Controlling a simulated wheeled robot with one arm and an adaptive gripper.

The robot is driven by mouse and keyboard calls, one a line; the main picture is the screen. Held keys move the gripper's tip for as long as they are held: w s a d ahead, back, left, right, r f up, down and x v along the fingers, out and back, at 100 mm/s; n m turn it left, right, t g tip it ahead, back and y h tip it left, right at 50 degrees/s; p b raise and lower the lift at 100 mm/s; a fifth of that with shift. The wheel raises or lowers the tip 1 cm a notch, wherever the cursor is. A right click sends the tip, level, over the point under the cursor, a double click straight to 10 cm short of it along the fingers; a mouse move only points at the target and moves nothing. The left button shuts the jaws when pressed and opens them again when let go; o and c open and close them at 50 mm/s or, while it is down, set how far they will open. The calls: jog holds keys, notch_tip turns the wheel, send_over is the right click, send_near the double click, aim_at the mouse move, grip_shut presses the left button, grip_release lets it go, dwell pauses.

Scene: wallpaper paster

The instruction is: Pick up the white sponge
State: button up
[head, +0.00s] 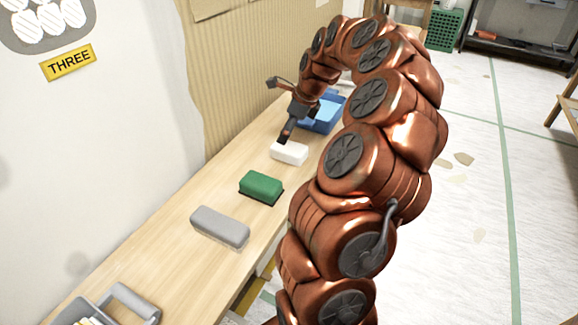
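The white sponge (289,153) is a small pale block lying on the wooden table, beyond the green block. My gripper (285,138) is at the sponge's far left end, with a dark finger pointing down close to it. I cannot tell whether the finger touches the sponge. The other finger and the gap between the fingers are hidden, so I cannot tell if the gripper is open or shut.
A green block (261,187) and a grey block (220,226) lie nearer on the narrow table (160,245). A blue bin (323,118) stands behind the sponge. A grey caddy (130,300) is at the near end. The wall borders the table's left side.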

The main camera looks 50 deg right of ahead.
aim_at(289, 147)
jog(key=d+f+m, duration=0.1)
jog(key=d+f, duration=0.1)
jog(key=d, duration=0.1)
jog(key=shift+s+f+m+b, duration=0.3)
jog(key=shift+s+m, duration=0.05)
jog(key=shift+m, duration=0.05)
jog(key=shift+f, duration=0.3)
jog(key=shift+x, duration=1)
jog(key=shift+w+d+b+x, duration=0.1)
jog(key=shift+b+x, duration=0.2)
jog(key=shift+x, duration=0.55)
jog(key=shift+w+d+b+x, duration=0.15)
jog(key=shift+b+x, duration=0.15)
jog(key=shift+x, duration=0.5)
jog(key=shift+w+d+b+x, duration=0.1)
jog(key=shift+b+x, duration=0.2)
jog(key=shift+x, duration=0.55)
jog(key=shift+f, duration=0.15)
jog(key=shift+c, duration=0.2)
jog(key=c, duration=1.1)
